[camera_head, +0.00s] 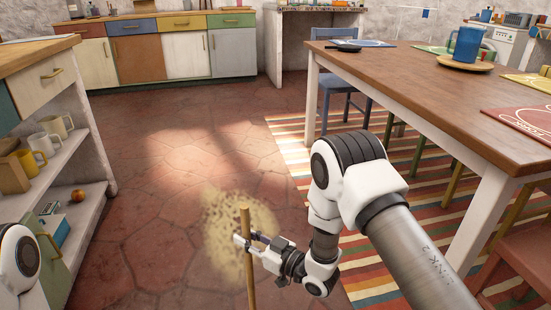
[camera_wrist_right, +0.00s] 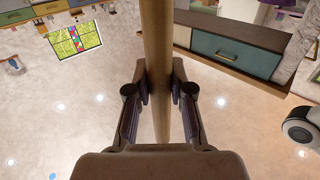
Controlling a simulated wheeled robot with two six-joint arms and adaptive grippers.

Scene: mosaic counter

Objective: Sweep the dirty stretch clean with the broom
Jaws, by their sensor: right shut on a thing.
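The broom's wooden handle (camera_head: 247,262) stands nearly upright in the lower middle of the head view. My right gripper (camera_head: 245,241) is shut around this handle. In the right wrist view the handle (camera_wrist_right: 157,60) runs between the two fingers of the gripper (camera_wrist_right: 160,95). The broom's head is out of view below the head picture. The dirty stretch (camera_head: 222,222) is a yellowish-brown speckled patch on the red tiled floor, right behind and around the handle. My left arm shows only partly at the left edge; its gripper is out of view.
A wooden table (camera_head: 440,85) stands at the right over a striped rug (camera_head: 295,150), with a blue chair (camera_head: 342,85) at its far end. A shelf unit with mugs (camera_head: 75,215) stands at the left. Cabinets (camera_head: 137,58) line the back. Open floor lies in the middle.

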